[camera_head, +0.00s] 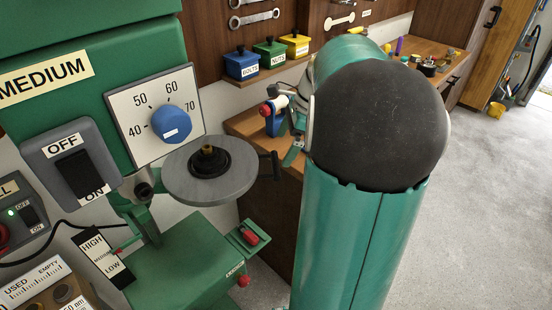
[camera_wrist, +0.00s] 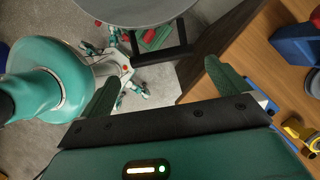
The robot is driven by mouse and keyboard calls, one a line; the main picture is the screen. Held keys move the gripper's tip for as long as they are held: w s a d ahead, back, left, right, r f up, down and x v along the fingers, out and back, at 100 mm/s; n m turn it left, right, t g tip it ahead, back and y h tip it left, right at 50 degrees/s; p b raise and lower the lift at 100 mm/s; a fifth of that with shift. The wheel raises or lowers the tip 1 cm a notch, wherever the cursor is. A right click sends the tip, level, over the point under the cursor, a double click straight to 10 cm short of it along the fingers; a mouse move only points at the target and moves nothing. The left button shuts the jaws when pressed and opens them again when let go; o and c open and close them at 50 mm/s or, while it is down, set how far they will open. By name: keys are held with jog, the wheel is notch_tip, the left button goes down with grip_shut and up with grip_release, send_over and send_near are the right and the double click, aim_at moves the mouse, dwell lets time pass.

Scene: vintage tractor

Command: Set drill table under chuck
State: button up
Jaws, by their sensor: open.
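The round grey drill table (camera_head: 180,188) stands out to the right of the green drill press (camera_head: 145,40). A dark round piece with a brass stub (camera_head: 207,152) sits on its middle. A black handle (camera_head: 270,166) sticks out at the table's right edge. I cannot make out the chuck for certain. In the wrist view, the table's rim (camera_wrist: 120,20) is at the top, with the black handle (camera_wrist: 160,54) below it. My gripper (camera_wrist: 160,72) is open and empty, its two green fingers apart, near the handle and not closed on it. In the head view my arm mostly hides it.
The press has a blue speed dial (camera_head: 171,123) and an OFF/ON switch (camera_head: 79,175). A wooden workbench (camera_head: 255,125) is behind, with a blue vise-like tool (camera_head: 272,122). Blue, green and yellow bins (camera_head: 241,63) stand on a shelf.

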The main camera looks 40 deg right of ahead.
aim_at(276, 163)
jog(key=x, duration=0.6)
jog(key=shift+f, duration=0.1)
jog(key=c, duration=1)
jog(key=shift+c, duration=0.2)
jog(key=shift+s, duration=0.1)
